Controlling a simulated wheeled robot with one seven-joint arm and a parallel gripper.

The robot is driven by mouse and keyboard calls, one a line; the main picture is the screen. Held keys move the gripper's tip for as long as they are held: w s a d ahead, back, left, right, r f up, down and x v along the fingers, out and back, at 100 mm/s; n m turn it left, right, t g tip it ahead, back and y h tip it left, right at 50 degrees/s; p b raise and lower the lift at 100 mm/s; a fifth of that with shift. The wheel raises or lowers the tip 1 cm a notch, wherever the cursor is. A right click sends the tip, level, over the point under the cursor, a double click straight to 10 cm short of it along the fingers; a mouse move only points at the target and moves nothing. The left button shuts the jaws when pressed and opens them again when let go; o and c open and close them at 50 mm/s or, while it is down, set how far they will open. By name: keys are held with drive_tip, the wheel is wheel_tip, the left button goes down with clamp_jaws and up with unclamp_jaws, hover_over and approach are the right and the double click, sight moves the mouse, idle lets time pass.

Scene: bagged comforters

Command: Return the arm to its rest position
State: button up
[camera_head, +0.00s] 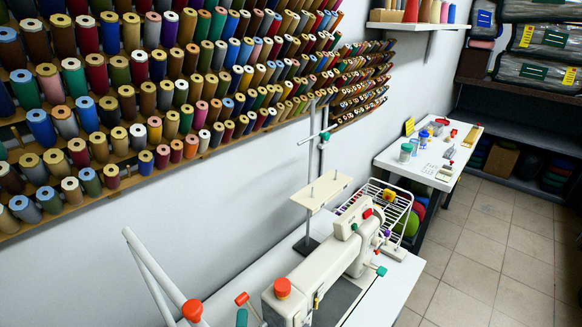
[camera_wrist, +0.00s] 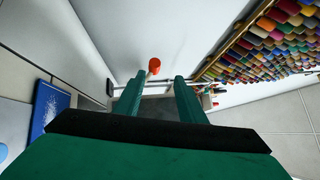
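My gripper (camera_wrist: 160,80) shows in the wrist view as two green fingers spread apart, with a clear gap between them. Nothing is held between the fingers. An orange-red cap (camera_wrist: 154,65) appears beyond the fingertips, close to the left one in the picture; I cannot tell its distance. In the head view I do not see my gripper or the arm clearly.
A white sewing machine (camera_head: 325,275) stands on a white table (camera_head: 402,285). Racks of thread spools (camera_head: 130,85) line the wall. A small side table (camera_head: 395,157) holds jars. Bagged comforters (camera_head: 540,72) lie on a dark shelf (camera_head: 528,130). The tiled floor (camera_head: 490,255) at right is clear.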

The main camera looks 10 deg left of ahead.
drive_tip(key=s+d+f+n+g+h, duration=0.1)
drive_tip(key=s+d+f+n, duration=0.2)
drive_tip(key=s, duration=0.4)
drive_tip(key=s+d+f+n+g+h, duration=0.1)
drive_tip(key=s+d+f+n, duration=0.2)
drive_tip(key=s+d+n, duration=0.2)
drive_tip(key=s+d+f+n+g+h, duration=0.1)
drive_tip(key=s+d+f+n, duration=0.2)
drive_tip(key=s, duration=0.7)
drive_tip(key=shift+s+d+f+n+g, duration=0.1)
drive_tip(key=shift+s+d+n+g, duration=0.1)
drive_tip(key=shift+d+n, duration=0.2)
drive_tip(key=shift+s+d+f+n+g, duration=0.1)
drive_tip(key=shift+d+n+g, duration=0.15)
drive_tip(key=shift+n, duration=0.25)
drive_tip(key=s+d+n, duration=0.2)
drive_tip(key=s+n, duration=0.1)
drive_tip(key=s+d+r+n, duration=0.1)
drive_tip(key=n, duration=0.1)
drive_tip(key=shift+s+d+r, duration=0.1)
drive_tip(key=shift+s, duration=0.25)
